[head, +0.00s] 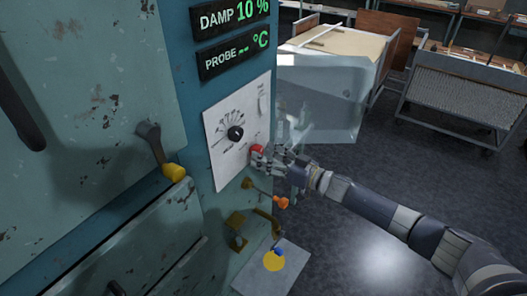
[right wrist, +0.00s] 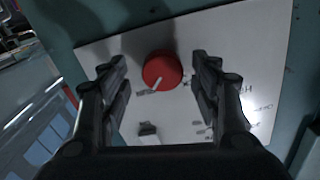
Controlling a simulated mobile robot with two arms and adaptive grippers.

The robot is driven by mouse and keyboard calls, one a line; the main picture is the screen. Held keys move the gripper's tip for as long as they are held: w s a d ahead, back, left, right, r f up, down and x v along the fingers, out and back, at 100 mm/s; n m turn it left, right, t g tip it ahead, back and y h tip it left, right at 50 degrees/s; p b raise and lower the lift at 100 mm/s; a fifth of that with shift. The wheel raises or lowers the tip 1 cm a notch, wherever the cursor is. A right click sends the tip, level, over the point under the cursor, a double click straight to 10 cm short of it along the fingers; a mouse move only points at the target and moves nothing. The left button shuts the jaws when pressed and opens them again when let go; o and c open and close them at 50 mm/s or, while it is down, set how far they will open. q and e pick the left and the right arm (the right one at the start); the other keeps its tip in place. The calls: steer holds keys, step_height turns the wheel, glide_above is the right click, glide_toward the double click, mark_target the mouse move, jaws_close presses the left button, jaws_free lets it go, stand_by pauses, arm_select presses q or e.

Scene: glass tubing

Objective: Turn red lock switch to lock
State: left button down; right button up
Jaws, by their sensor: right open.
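The red lock switch (head: 257,152) is a round red knob on the lower right of a white panel (head: 222,172). In the right wrist view the red knob (right wrist: 162,70) shows a pale pointer mark at its lower left. My right gripper (head: 268,158) is at the knob in the head view. In the right wrist view its two fingers (right wrist: 158,85) are spread, one to each side of the knob, with gaps between. Whether they touch it in depth I cannot tell. Small lettering on the panel is too blurred to read. My left gripper is not in view.
A black dial (head: 235,133) sits on the panel left of the knob. Below are an orange-tipped lever (head: 281,203) and a brass bracket (head: 237,232). A yellow-tipped handle (head: 173,172) juts out at left.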

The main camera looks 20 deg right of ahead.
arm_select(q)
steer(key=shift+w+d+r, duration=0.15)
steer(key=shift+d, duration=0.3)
arm_select(e)
steer(key=shift+w+a, duration=0.35)
steer(key=shift+a, duration=0.1)
steer(key=c, duration=1.1)
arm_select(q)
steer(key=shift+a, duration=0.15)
